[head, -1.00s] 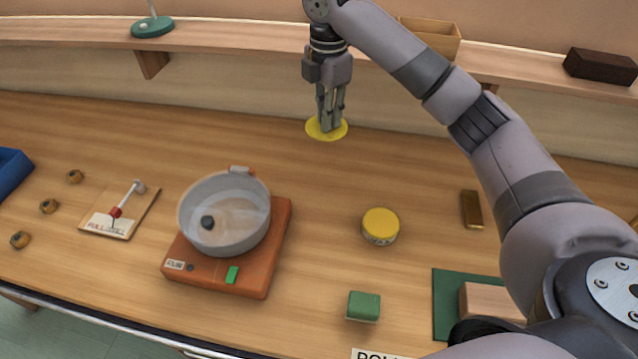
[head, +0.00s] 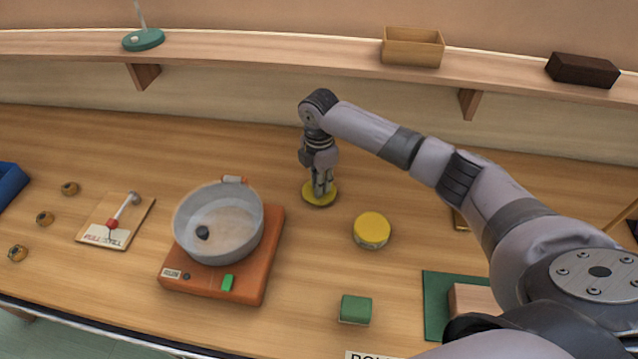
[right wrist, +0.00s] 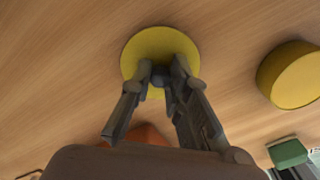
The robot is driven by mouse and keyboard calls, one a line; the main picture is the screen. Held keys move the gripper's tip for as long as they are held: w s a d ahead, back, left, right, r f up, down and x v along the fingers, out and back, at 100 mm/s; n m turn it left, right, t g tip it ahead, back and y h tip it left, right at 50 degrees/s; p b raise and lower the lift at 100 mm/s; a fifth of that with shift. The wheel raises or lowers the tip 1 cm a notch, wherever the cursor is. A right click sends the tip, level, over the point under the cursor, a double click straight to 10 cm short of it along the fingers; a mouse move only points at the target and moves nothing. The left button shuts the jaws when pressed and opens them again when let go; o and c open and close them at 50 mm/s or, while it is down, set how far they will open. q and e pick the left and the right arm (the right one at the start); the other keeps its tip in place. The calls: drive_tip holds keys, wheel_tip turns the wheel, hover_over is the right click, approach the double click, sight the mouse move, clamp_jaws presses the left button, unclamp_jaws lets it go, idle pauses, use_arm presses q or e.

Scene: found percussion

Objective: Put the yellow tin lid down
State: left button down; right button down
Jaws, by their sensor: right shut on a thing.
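The yellow tin lid (head: 312,200) is a flat round disc at or just above the wooden table, right of the grey pot; I cannot tell whether it touches the wood. My right gripper (head: 322,190) points down and is shut on it. In the right wrist view the lid (right wrist: 146,44) lies at the fingertips (right wrist: 163,78), which hide part of it. A round tin with a yellow top (head: 372,228) stands to the right of the gripper, apart from it, and also shows in the right wrist view (right wrist: 292,76). My left gripper is not in view.
A grey pot (head: 245,225) stands on an orange base (head: 215,288) left of the gripper. A green block (head: 355,309) lies in front. A board with a small mallet (head: 110,225) is at the left. A shelf (head: 250,58) runs along the back. The table behind the pot is clear.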

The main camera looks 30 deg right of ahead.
drive_tip(key=shift+f, duration=0.65)
drive_tip(key=shift+f, duration=0.15)
drive_tip(key=c, duration=1.5)
unclamp_jaws()
drive_tip(key=shift+c, duration=0.2)
wheel_tip(320, 180, up, 12)
drive_tip(key=b, duration=0.1)
drive_tip(key=shift+r+b, duration=0.2)
drive_tip(key=shift+b, duration=0.2)
